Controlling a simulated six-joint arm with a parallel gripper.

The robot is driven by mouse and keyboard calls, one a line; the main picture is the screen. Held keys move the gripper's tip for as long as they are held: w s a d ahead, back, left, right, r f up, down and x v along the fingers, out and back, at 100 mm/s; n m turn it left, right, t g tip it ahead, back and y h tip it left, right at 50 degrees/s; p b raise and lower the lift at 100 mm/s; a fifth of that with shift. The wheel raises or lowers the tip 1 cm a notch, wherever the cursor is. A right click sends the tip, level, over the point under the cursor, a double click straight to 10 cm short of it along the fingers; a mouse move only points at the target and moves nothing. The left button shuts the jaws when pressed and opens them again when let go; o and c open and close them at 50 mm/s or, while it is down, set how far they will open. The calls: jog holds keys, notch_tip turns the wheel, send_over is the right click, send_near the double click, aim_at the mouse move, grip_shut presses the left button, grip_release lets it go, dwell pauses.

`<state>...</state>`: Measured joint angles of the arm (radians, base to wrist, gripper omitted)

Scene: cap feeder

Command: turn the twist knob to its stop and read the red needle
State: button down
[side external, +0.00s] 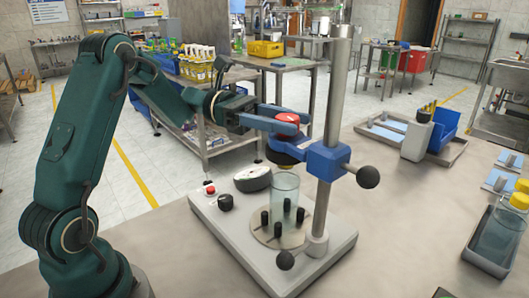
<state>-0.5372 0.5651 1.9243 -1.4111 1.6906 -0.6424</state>
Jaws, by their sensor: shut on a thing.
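My gripper (298,124) is at the upper middle of the side external view, its two blue fingers shut on a round red knob (287,117). The fingers hide part of the knob's sides. Below it is a dark head with a yellow band (284,153), beside a blue bracket (325,162) on a steel post. I cannot tell if the knob touches the head. A round white-faced dial (253,177) sits on the pale base, seen at a slant. Its red needle cannot be made out. A smaller black knob (225,202) is left of the dial.
A clear jar (285,190) stands among black pegs on a round plate below the head. The steel post (338,90) and the bracket's black ball handle (368,176) stand close to my gripper's right. A grey tray with a yellow-capped jar (497,240) lies far right.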

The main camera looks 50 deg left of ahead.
jog(key=shift+m+g+h, duration=0.5)
jog(key=shift+m+g, duration=0.9)
jog(key=shift+g, duration=1.2)
jog(key=shift+c, duration=1.4)
grip_release()
jog(key=shift+m, duration=0.3)
jog(key=shift+n+t, duration=0.4)
jog(key=shift+t, duration=0.2)
